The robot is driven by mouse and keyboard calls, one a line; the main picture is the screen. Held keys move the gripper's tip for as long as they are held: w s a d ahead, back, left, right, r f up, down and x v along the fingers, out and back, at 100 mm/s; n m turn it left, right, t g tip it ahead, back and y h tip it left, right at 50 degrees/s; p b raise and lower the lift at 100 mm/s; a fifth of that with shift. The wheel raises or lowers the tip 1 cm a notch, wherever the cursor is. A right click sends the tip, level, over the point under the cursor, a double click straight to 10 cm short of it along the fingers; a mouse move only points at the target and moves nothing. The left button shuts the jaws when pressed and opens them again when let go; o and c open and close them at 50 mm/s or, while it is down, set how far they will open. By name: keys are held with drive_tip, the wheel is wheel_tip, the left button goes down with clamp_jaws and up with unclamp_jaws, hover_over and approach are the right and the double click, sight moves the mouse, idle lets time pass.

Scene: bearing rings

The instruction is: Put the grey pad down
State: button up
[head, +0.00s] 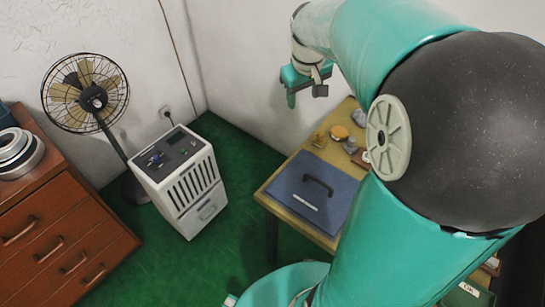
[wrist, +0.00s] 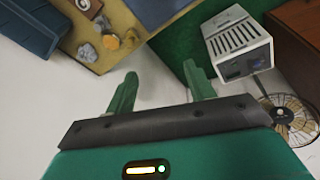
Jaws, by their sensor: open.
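My gripper (head: 305,91) is raised near the wall, above the back of the yellow-topped table. In the wrist view its two green fingers (wrist: 160,88) are spread apart with nothing between them. I cannot surely make out a grey pad. A flat blue-grey panel (head: 297,183) with a dark handle (head: 318,185) lies on the table. Small grey lumps (head: 350,146) lie at the table's back; one grey lump (wrist: 86,52) also shows in the wrist view. My gripper is apart from all of these. My arm hides the table's right part.
Yellowish items (head: 339,132) stand at the table's back. A white slatted unit (head: 187,185) stands on the green floor, with a fan (head: 92,98) behind it. A brown drawer cabinet (head: 55,230) at left bears metal rings (head: 17,152). Green floor is clear between unit and table.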

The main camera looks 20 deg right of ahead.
drive_tip(key=s+a+r+t+y, duration=0.1)
drive_tip(key=s+a+r+t, duration=0.1)
drive_tip(key=s+a, duration=1.4)
drive_tip(key=shift+s+a+r+m+t, duration=0.15)
drive_tip(key=shift+s+r+m+t, duration=0.15)
drive_tip(key=shift+s+t, duration=0.35)
